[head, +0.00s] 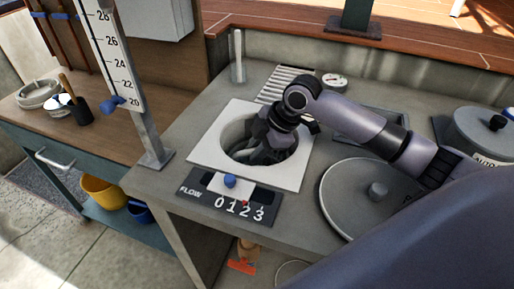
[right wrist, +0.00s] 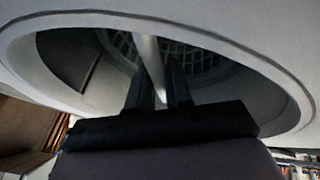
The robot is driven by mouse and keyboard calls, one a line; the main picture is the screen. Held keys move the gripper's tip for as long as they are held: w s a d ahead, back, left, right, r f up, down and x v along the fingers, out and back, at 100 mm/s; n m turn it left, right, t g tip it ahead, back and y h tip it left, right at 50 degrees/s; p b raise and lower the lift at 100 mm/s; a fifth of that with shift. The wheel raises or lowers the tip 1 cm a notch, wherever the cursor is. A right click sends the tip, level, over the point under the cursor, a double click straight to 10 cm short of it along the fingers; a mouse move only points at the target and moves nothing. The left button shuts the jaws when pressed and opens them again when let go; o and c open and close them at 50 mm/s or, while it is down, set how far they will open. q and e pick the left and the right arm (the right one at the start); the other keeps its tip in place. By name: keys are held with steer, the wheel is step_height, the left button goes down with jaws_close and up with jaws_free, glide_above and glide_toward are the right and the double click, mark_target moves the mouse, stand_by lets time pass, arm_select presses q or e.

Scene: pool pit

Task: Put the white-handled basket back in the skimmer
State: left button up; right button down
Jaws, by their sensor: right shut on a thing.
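The skimmer (head: 204,153) is a white square plate with a round opening, set in the grey counter. My right gripper (head: 262,148) reaches down into that opening from the upper right. In the right wrist view, my right gripper (right wrist: 160,85) is shut on the white handle (right wrist: 148,58), a pale bar between its dark fingers. The basket (right wrist: 205,60) shows beyond the fingers as a grey lattice inside the round opening. In the head view the basket is mostly hidden by the gripper and the rim. Whether it rests on the bottom cannot be told. My left gripper is not in view.
A round grey lid (head: 340,203) with a knob lies on the counter right of the skimmer. A FLOW panel (head: 217,198) with a blue knob lies in front. An upright scale (head: 123,62) stands left. A grate (head: 287,82) and a round gauge (head: 334,82) are behind.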

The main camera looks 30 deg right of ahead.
steer(key=shift+f, duration=0.35)
stand_by(0.6)
steer(key=c, duration=0.8)
jaws_free()
steer(key=shift+r+p, duration=0.15)
steer(key=shift+p, duration=0.2)
steer(key=shift+r+p, duration=2.4)
steer(key=shift+p, duration=0.35)
step_height(320, 180, up, 2)
steer(key=p, duration=0.2)
steer(key=shift+r+p, duration=0.1)
steer(key=shift+p, duration=0.25)
steer(key=shift+r, duration=0.85)
